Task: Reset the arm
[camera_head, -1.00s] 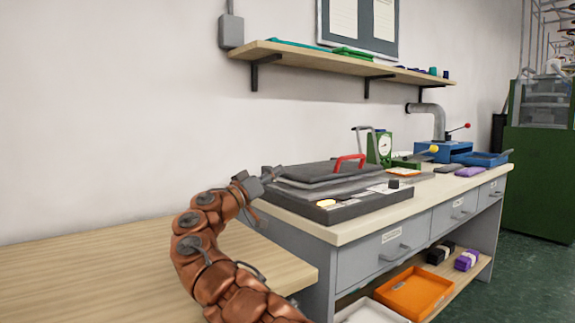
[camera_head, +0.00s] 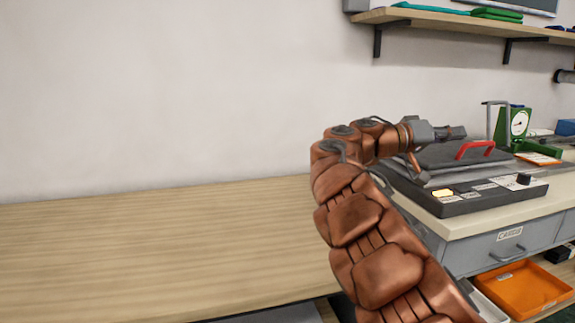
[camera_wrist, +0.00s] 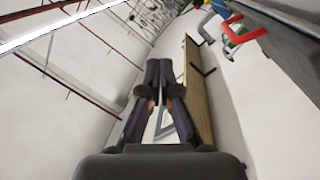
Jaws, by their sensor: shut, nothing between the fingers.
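My copper-coloured arm rises from the bottom right of the head view and bends to the right. My gripper (camera_head: 456,132) is at its end, pointing right, in front of the dark press in the picture. In the wrist view my gripper (camera_wrist: 158,66) points away from the camera, its dark fingers together with nothing between them. Whether it touches the press cannot be told, but it appears above it.
The grey press (camera_head: 450,160) with a red handle (camera_head: 475,149) stands on the workbench at right. A green dial gauge (camera_head: 517,124) stands behind it. A wall shelf (camera_head: 450,22) hangs above. The wooden table (camera_head: 150,245) at left is bare. An orange tray (camera_head: 525,289) sits below the bench.

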